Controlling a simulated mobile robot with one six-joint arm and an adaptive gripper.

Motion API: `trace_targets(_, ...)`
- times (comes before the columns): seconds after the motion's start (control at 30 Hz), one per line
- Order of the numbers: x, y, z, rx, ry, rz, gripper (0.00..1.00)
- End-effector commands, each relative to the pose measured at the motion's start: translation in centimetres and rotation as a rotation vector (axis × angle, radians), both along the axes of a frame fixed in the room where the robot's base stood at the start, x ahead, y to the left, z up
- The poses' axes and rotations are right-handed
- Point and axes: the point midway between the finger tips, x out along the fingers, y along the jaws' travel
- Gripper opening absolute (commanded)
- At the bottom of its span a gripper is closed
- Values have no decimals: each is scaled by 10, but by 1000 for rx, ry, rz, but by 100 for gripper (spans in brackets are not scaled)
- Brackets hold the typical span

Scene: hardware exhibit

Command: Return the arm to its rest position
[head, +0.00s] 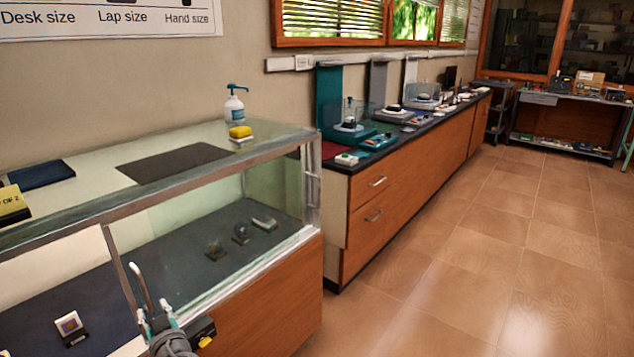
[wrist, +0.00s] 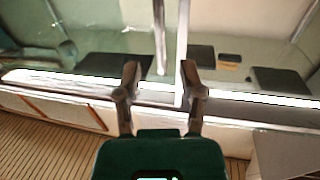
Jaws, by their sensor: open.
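My gripper (wrist: 160,80) shows in the wrist view with its two dark fingers apart and nothing between them. It faces the metal-framed glass display case, whose pale front rail (wrist: 60,82) runs across behind the fingers. In the head view part of my arm shows at the bottom left, close in front of the display case (head: 265,290). I cannot tell the exact gap between the fingers and the case.
On the case top are a dark mat (head: 175,163), a pump bottle (head: 234,106), a yellow sponge (head: 240,131) and a dark blue pad (head: 41,174). Small exhibits sit inside. A long counter (head: 395,190) continues beyond. The tiled floor (head: 480,260) at right is clear.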

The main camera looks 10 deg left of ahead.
Motion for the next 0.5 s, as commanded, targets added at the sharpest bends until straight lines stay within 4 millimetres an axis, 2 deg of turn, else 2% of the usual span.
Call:
trace_targets(0.17,18,-14,-1,-5,4,-54,51)
trace_targets(0.27,38,-32,-3,-14,12,-119,51)
trace_targets(0.37,65,-58,-7,-31,26,-208,51)
trace_targets(0.5,105,-104,-16,-68,59,-353,51)
